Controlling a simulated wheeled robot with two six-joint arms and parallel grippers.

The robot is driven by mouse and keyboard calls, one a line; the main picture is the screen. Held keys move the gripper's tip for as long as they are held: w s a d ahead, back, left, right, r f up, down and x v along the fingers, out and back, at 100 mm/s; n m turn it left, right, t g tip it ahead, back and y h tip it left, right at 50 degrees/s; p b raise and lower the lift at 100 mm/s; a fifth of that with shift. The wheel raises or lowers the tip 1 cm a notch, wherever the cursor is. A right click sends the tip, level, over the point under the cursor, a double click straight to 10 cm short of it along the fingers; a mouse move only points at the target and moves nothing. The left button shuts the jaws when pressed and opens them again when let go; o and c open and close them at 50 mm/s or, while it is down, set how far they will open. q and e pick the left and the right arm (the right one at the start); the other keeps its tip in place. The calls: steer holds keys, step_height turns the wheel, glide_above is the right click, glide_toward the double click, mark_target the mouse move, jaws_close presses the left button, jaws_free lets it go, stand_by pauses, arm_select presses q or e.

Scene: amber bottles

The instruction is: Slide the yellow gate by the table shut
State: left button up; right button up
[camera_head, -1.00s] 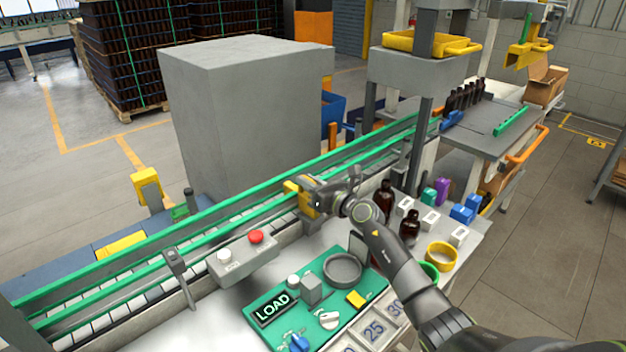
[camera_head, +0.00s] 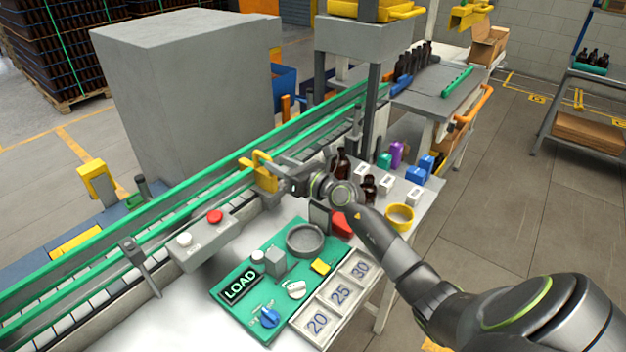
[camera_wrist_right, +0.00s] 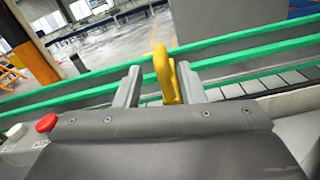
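The yellow gate (camera_head: 264,172) stands at the near green rail of the conveyor, beyond the button box. Its upright yellow handle (camera_wrist_right: 165,76) shows in the right wrist view. My right gripper (camera_head: 278,168) is at the gate, and in the wrist view its two grey fingers (camera_wrist_right: 158,88) stand apart with the handle between them. The handle is close to the right finger, with a gap to the left one; I cannot tell whether it touches. My wrist and fingers hide part of the gate in the head view. My left gripper is out of view.
The button box (camera_head: 203,236) with a red button is left of the gate. A green LOAD panel (camera_head: 240,312) lies in front. Brown bottles (camera_head: 342,163) and a yellow ring (camera_head: 400,217) stand right of my wrist. A big grey cabinet (camera_head: 190,100) stands behind the conveyor.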

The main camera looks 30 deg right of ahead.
steer(key=v, duration=1.1)
steer(key=shift+a, duration=0.1)
